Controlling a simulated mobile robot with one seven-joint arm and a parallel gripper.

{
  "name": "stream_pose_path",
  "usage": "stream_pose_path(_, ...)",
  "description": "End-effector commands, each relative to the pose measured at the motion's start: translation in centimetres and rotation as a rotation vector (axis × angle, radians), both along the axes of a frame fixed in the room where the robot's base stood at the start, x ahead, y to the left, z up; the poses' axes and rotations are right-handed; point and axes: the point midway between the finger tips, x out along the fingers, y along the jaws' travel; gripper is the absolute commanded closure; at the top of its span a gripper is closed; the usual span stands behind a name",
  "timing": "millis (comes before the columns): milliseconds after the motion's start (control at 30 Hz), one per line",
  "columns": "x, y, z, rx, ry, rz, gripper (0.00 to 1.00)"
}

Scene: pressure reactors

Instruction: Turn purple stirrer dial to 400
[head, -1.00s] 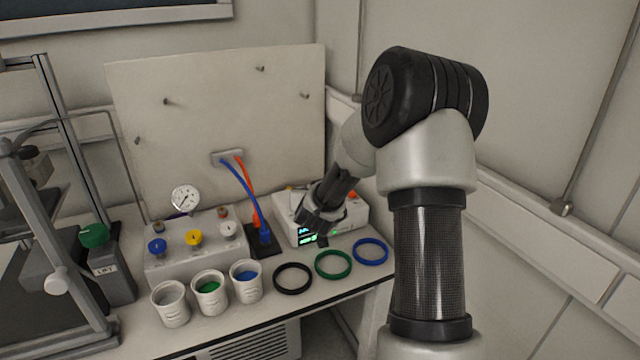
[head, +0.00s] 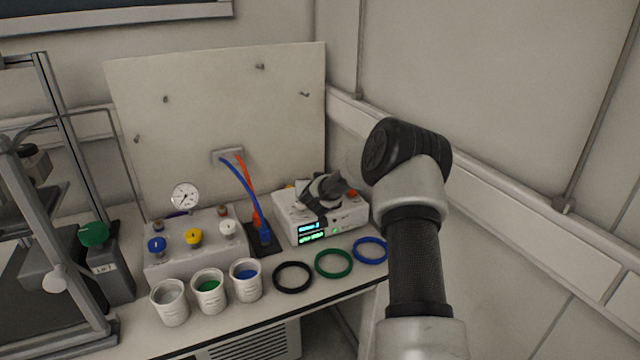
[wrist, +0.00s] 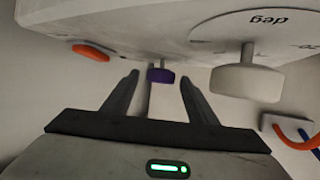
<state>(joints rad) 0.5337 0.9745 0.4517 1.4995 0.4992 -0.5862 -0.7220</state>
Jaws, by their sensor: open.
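The purple stirrer dial (wrist: 160,75) shows in the wrist view as a small knob on a stem under the white housing. My gripper (wrist: 159,80) is open. Its two dark fingers stand left and right of the dial, with visible gaps on both sides. In the head view my gripper (head: 318,208) is at the front of the white stirrer unit (head: 347,224) and hides the dial. The unit's display (head: 311,232) glows blue and green, but its digits are too small to read.
A larger white knob (wrist: 247,80), under a scale marked "deg", is close to the right finger. An orange button (wrist: 91,53) is on the left. Black (head: 293,277), green (head: 333,264) and blue (head: 370,251) rings lie in front of the unit.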

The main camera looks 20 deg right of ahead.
Motion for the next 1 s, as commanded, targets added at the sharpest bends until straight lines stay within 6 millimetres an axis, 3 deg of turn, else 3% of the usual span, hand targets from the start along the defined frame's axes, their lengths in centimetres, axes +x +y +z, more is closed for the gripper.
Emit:
stream_pose_path(100, -0.01, 0.01, 0.03, 0.000, 0.000, 0.000, 0.47)
stream_pose_path(367, -0.02, 0.01, 0.05, 0.000, -0.001, 0.000, 0.89)
stream_pose_path(667, 0.08, 0.28, 0.36, -0.001, -0.001, -0.038, 0.88)
stream_pose_path(1000, 0.40, 0.90, 0.74, -0.003, -0.001, -0.257, 0.89)
